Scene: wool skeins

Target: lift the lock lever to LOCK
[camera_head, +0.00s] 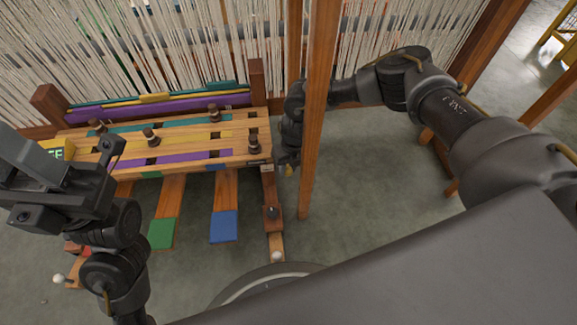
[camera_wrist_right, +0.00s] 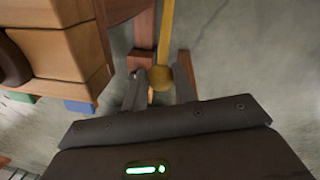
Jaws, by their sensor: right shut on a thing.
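A yellow lever (camera_wrist_right: 166,30) ends in a round yellow knob (camera_wrist_right: 160,78), seen in the right wrist view. My right gripper (camera_wrist_right: 160,88) is shut on the knob, with one finger on each side of it. In the head view my right gripper (camera_head: 288,163) is beside the right end of the wooden loom bench, and a small yellow bit of the lever (camera_head: 289,171) shows there. Most of the lever is hidden by the gripper and the post. No LOCK mark is readable. My left gripper (camera_head: 62,165) is at the left, its fingers apart and empty.
An upright wooden post (camera_head: 317,120) stands close to my right wrist. The bench (camera_head: 180,140) carries several dark knobs. Green (camera_head: 161,233) and blue (camera_head: 224,226) pedals lie below it. A yellow plate (camera_head: 58,149) is partly hidden by my left gripper. White warp threads hang behind.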

